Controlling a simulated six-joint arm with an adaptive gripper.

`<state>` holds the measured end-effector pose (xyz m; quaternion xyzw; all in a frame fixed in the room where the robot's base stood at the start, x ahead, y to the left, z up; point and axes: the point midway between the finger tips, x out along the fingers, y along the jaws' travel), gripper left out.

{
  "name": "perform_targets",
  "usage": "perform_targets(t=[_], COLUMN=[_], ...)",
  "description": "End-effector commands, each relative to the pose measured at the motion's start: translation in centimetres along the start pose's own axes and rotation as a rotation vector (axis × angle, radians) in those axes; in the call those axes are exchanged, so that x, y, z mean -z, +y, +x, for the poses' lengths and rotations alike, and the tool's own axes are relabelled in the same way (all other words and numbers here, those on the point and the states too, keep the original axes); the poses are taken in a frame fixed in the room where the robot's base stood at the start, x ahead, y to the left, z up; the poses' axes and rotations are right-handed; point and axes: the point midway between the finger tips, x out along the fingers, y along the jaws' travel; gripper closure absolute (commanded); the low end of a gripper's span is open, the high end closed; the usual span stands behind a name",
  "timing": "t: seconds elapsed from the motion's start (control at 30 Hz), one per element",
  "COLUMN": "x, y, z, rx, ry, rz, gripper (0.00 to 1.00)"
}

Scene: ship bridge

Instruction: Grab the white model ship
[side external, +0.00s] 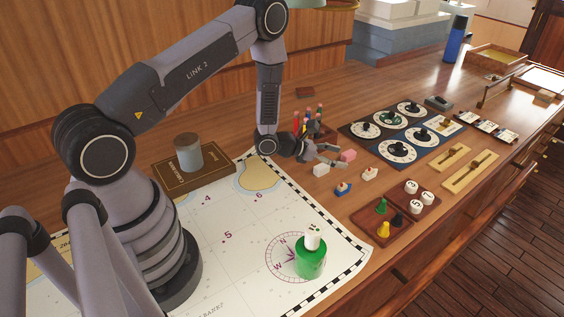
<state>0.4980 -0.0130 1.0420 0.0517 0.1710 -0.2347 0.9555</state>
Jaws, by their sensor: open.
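A small white model ship (370,174) stands on the wooden console top in the side external view. A blue model ship (343,189) stands to its left and nearer the camera. My gripper (336,156) is open, low over the console, to the left of the white ship and a little behind it. The gripper is apart from the white ship. Nothing shows between its fingers, though a pink block (348,156) lies close by its fingertips.
A white block (321,170) lies just in front of my gripper. Pens (308,117) stand behind it. Dial panels (389,152) lie to the right, and wooden trays (411,229) hold pawns and numbered pieces in front.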

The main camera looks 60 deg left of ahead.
Motion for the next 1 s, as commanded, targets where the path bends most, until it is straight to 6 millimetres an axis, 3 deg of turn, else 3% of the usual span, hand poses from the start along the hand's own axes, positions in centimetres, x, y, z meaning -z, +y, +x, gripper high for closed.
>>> perform_targets(t=[0.03,0.1,0.2,0.5,0.77,1.0], x=[1.6,2.7,3.2,3.3,3.4,3.5], y=[0.5,1.0,1.3,1.6,1.8,2.1], z=[0.0,0.1,1.1,6.9,9.1,12.6], rx=[-0.034,-0.067,-0.082,-0.078,-0.079,-0.078], ry=[0.018,0.03,0.035,0.033,0.034,0.033], rz=[-0.026,-0.045,-0.051,-0.049,-0.051,-0.049], gripper=[0.39,0.39,0.39,0.39,0.39,0.39])
